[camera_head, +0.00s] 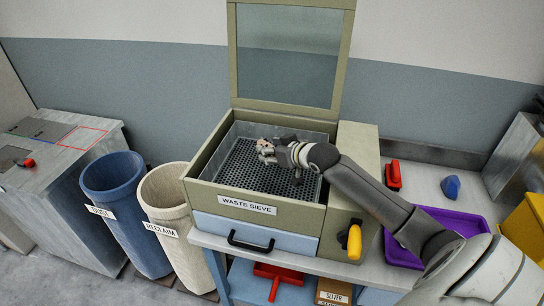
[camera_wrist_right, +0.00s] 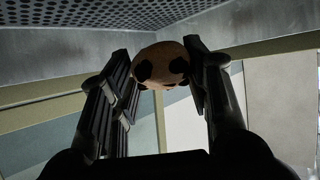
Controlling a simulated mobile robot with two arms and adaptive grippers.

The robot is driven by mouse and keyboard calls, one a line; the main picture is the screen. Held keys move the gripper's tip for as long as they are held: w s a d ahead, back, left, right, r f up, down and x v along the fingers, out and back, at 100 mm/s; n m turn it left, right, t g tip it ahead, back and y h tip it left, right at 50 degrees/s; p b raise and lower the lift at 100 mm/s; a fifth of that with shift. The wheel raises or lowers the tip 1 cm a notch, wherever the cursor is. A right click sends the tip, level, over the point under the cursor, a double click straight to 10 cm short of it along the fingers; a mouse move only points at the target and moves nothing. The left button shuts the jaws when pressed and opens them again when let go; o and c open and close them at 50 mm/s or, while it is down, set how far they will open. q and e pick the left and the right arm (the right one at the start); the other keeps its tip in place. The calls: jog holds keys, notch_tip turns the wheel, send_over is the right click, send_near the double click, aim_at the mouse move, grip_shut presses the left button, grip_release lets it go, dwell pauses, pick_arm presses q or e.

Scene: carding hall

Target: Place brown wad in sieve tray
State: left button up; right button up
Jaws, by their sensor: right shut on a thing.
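The waste sieve (camera_head: 262,207) stands on the bench with its framed lid raised. Its sieve tray (camera_head: 238,185) is a dark perforated mesh inside grey walls; the mesh also shows at the top of the right wrist view (camera_wrist_right: 110,22). My right gripper (camera_head: 268,148) reaches in from the right over the back part of the tray. It is shut on a brown wad (camera_wrist_right: 160,64), a tan lump with dark patches, between its two black fingers. The wad also shows in the head view (camera_head: 264,146), small and partly hidden by the fingers. A gap to the mesh shows in the wrist view.
A blue bin (camera_head: 110,180) and a cream reclaim bin (camera_head: 165,190) stand left of the sieve. On the bench to the right are a red-handled tool (camera_head: 393,175), a blue lump (camera_head: 451,187) and a purple tray (camera_head: 440,215). A yellow handle (camera_head: 354,242) sticks out at the sieve's front.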

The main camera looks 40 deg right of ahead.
notch_tip(320, 180, down, 2)
jog(key=shift+f+p, duration=0.2)
jog(key=shift+p, duration=0.6)
jog(key=shift+f, duration=0.6)
pick_arm(q)
jog(key=shift+s+r, duration=0.25)
jog(key=shift+r, duration=0.4)
pick_arm(e)
jog(key=shift+f, duration=0.35)
jog(key=o, duration=1)
jog(key=shift+f, duration=0.1)
pick_arm(q)
jog(key=shift+s, duration=0.1)
pick_arm(e)
jog(key=shift+o, duration=0.2)
pick_arm(q)
jog(key=shift+a, duration=0.1)
